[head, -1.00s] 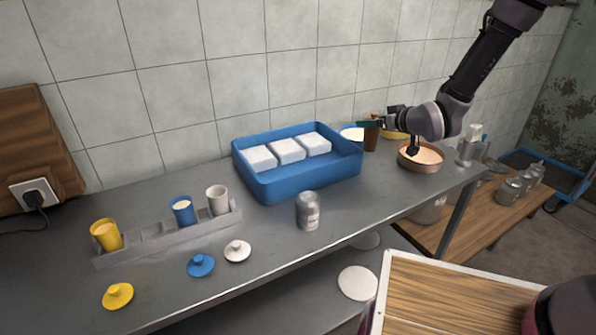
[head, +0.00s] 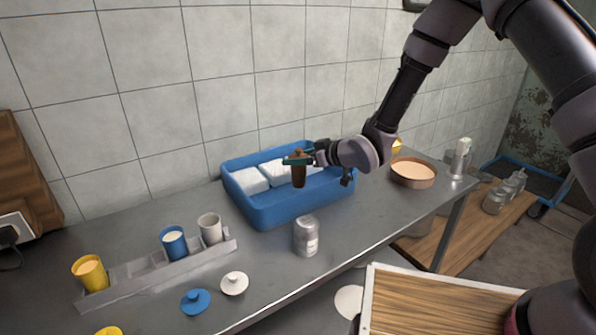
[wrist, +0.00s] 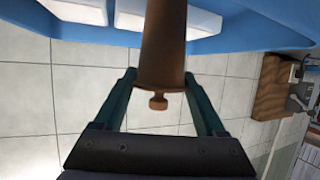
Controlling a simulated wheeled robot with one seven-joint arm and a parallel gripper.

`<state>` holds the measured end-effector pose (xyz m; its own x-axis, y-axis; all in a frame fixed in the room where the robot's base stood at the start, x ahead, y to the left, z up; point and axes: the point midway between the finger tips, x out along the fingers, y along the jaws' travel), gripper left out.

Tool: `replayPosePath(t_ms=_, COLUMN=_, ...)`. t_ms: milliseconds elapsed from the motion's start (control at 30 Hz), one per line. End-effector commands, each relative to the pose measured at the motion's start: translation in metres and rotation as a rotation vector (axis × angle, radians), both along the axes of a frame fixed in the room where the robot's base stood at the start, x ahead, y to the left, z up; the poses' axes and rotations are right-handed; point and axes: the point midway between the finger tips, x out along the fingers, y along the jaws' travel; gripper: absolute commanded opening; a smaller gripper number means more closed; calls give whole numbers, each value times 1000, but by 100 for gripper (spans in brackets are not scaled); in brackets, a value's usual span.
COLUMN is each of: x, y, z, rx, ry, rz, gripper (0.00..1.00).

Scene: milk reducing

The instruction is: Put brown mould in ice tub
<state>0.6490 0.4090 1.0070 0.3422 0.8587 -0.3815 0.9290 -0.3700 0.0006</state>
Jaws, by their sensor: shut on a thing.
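The brown mould (head: 299,174) is a narrow tapered cup, held upright in my gripper (head: 298,158). In the wrist view the mould (wrist: 162,45) shows between the two green fingers of my gripper (wrist: 160,88), with a small knob at its near end. The ice tub (head: 275,214) is a blue open tray on the metal counter, with white blocks (head: 250,180) inside along its back. The gripper hides part of the blocks.
A grey can (head: 306,237) stands just in front of the tub. A copper pan (head: 413,173) is to the right. A grey rack (head: 150,272) holds yellow, blue and white cups at the left. Loose lids (head: 234,284) lie on the counter's front.

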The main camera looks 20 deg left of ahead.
Motion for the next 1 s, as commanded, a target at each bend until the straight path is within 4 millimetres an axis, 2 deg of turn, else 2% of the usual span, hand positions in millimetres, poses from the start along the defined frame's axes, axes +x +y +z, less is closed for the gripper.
replayPosePath(t_ms=233, x=0, y=0, z=-35, rx=-2, ry=1, rz=1, gripper=0)
replayPosePath(t_ms=600, x=0, y=0, z=-40, rx=-1, ry=0, rz=0, gripper=0)
replayPosePath(t_ms=633, x=0, y=0, z=-41, rx=-1, ry=0, rz=0, gripper=77)
replayPosePath(t_ms=700, x=0, y=0, z=-40, rx=-1, ry=0, rz=0, gripper=100)
replayPosePath(t_ms=1000, x=0, y=0, z=-37, rx=0, ry=-1, rz=0, gripper=100)
